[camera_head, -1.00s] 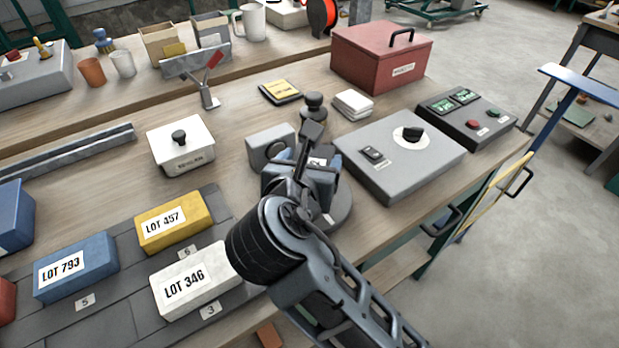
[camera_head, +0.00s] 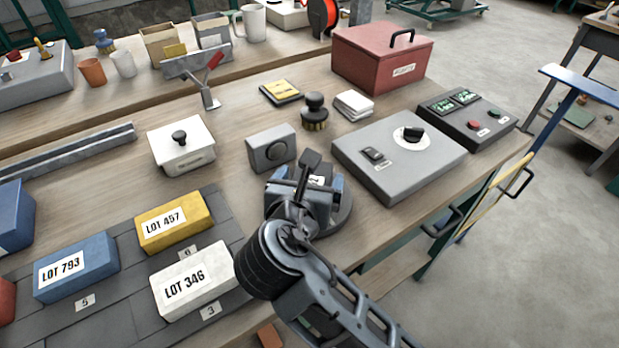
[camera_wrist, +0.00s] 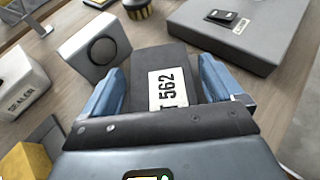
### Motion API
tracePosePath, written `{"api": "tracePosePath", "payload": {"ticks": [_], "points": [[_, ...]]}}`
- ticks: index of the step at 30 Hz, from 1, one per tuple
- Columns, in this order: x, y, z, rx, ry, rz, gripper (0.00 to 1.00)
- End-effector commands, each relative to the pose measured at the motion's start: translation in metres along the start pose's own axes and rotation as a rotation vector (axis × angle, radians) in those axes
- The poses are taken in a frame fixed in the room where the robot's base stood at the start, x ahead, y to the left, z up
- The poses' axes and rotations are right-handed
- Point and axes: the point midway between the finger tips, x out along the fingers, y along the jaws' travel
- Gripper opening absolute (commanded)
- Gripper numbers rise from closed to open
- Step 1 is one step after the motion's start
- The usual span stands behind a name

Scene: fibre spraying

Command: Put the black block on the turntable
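The black block (camera_wrist: 150,65) is between the blue fingers of my gripper (camera_wrist: 165,85) in the wrist view, with a white label ending in 562 facing up. The fingers lie close along both sides of the block. In the head view my gripper (camera_head: 305,190) and the block are over the turntable (camera_head: 345,215), a dark grey round plate near the bench's front edge. My arm and gripper hide much of the plate. I cannot tell whether the block's underside touches it.
A grey box with a round face (camera_head: 271,148) stands close behind my gripper. A grey control unit (camera_head: 400,155) is to the right, with a round brush (camera_head: 314,112) behind. White (camera_head: 195,280), yellow (camera_head: 173,222) and blue (camera_head: 76,267) lot blocks lie at left.

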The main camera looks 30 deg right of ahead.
Motion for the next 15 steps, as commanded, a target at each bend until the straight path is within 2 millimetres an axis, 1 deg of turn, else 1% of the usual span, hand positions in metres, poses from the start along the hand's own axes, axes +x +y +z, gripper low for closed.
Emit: {"api": "tracePosePath", "payload": {"ticks": [2, 10, 13, 15], "points": [[0.0, 0.0, 0.0, 0.0, 0.0, 0.0, 1.0], [-0.001, 0.0, 0.002, 0.002, -0.001, 0.001, 1.0], [-0.01, 0.001, 0.003, 0.0, -0.001, 0.004, 1.0], [-0.021, 0.001, 0.002, -0.001, 0.0, 0.004, 1.0]]}}
